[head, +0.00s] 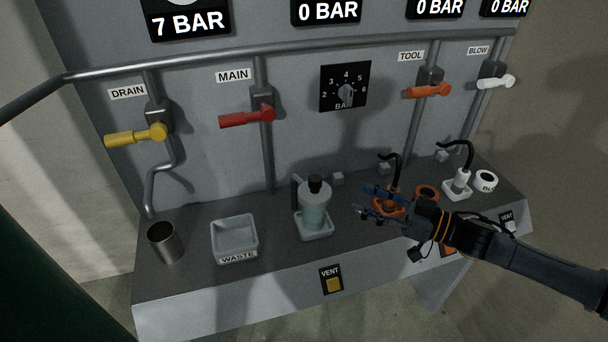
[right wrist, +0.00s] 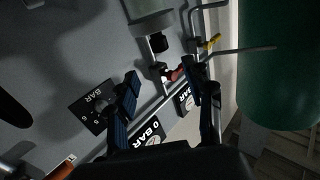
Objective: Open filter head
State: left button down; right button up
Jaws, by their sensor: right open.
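The filter (head: 316,213) is a pale, translucent bowl with a grey head and a black cap (head: 315,184). It stands upright in a small white tray on the bench, with a dark bracket at its left. My right gripper (head: 364,201) is open and empty just right of the filter, apart from it, over the bench near an orange fitting (head: 390,208). In the right wrist view its two fingers (right wrist: 165,95) are spread, and a pale bowl with a black end (right wrist: 158,43) shows beyond them. My left gripper is out of view.
A white WASTE tray (head: 235,232) and a metal cup (head: 165,243) stand left of the filter. Yellow DRAIN (head: 137,135), red MAIN (head: 247,117), orange TOOL (head: 429,90) and white BLOW (head: 496,82) levers are on the panel. A regulator dial (head: 345,88) is above the filter.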

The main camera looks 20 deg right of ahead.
aim_at(321, 183)
jog(key=p+x, duration=0.3)
jog(key=x, duration=1)
jog(key=shift+d, duration=0.1)
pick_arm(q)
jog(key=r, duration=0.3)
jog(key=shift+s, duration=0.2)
pick_arm(e)
jog(key=shift+c, duration=0.4)
grip_shut()
